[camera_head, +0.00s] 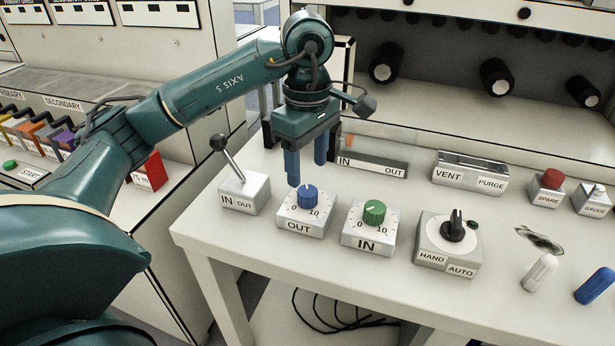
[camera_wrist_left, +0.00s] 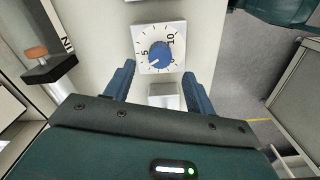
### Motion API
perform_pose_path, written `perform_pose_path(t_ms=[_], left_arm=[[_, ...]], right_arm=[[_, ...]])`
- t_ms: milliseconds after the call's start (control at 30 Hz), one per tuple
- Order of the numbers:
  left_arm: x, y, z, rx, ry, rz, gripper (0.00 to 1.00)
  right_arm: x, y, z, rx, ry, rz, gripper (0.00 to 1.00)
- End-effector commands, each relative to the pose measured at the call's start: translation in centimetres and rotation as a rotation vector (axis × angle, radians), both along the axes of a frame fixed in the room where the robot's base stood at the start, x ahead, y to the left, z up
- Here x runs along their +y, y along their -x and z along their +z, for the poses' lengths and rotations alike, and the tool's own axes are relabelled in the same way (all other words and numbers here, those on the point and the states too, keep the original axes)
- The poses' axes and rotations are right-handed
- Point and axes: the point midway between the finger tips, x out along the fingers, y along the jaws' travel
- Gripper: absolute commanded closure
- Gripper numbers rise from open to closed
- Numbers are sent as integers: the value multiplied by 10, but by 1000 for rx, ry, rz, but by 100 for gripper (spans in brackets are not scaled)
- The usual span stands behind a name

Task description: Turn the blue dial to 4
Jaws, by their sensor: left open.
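The blue dial (camera_head: 308,197) sits on a white block labelled OUT (camera_head: 301,216), with a scale from 0 to 10. It also shows in the left wrist view (camera_wrist_left: 161,56), where its white mark points to the lower left, just below the 5. The exact reading is too small to tell. My left gripper (camera_head: 306,170) is open and points down above and slightly behind the dial, apart from it. In the left wrist view my fingers (camera_wrist_left: 158,72) are spread on either side, with the dial slightly beyond the fingertips. My right gripper is not in view.
A green dial (camera_head: 375,211) labelled IN stands close to the right. A lever switch (camera_head: 234,172) stands close to the left. A HAND/AUTO selector (camera_head: 453,228) is further right. An IN/OUT slot (camera_head: 372,163) lies behind. The table's front edge is just before the dials.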

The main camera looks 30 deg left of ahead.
Motion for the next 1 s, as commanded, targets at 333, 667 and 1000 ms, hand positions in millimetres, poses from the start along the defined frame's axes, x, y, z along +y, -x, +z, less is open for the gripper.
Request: perform_pose_path(t_ms=[333,667,1000], left_arm=[[0,0,69,-2,0,0,45],[0,0,77,0,1,1,45],[0,0,77,0,0,0,45]], right_arm=[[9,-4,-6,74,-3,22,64],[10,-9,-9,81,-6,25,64],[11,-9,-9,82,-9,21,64]])
